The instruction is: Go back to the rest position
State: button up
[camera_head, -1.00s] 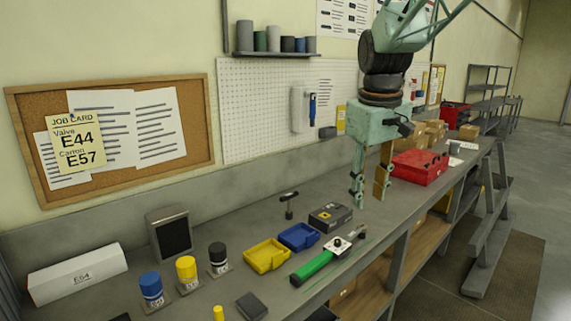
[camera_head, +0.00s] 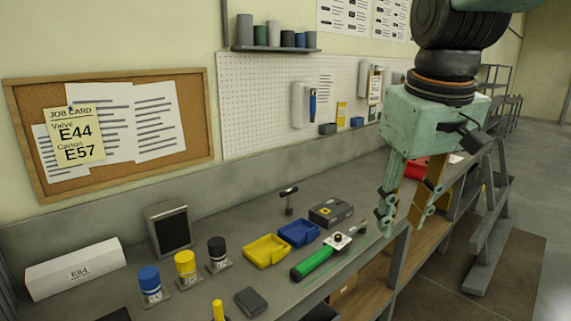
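My gripper (camera_head: 405,222) hangs from my arm at the right, pointing down near the front edge of the workbench (camera_head: 215,292). Its two fingers are apart, with nothing visible between them. A green-handled tool (camera_head: 315,263) with a pale metal head lies on the bench to the left of my gripper. The job card (camera_head: 77,135) on the cork board reads Valve E44 and Carton E57.
A yellow tray (camera_head: 266,251), a blue tray (camera_head: 298,233) and a dark box (camera_head: 330,213) sit mid-bench. Blue, yellow and black capped items (camera_head: 186,264) stand at left near a white E64 carton (camera_head: 76,273). My gripper partly hides a red case (camera_head: 414,168).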

jog(key=s+f+m+b, duration=0.1)
jog(key=s+f, duration=0.2)
jog(key=s, duration=0.8)
jog(key=s+f+m+t+b, duration=0.1)
jog(key=s+f, duration=0.3)
jog(key=s, duration=0.7)
jog(key=shift+f+m+b, duration=0.2)
jog(key=shift+m+b, duration=0.2)
jog(key=shift+w+a, duration=0.1)
jog(key=shift+c, duration=0.2)
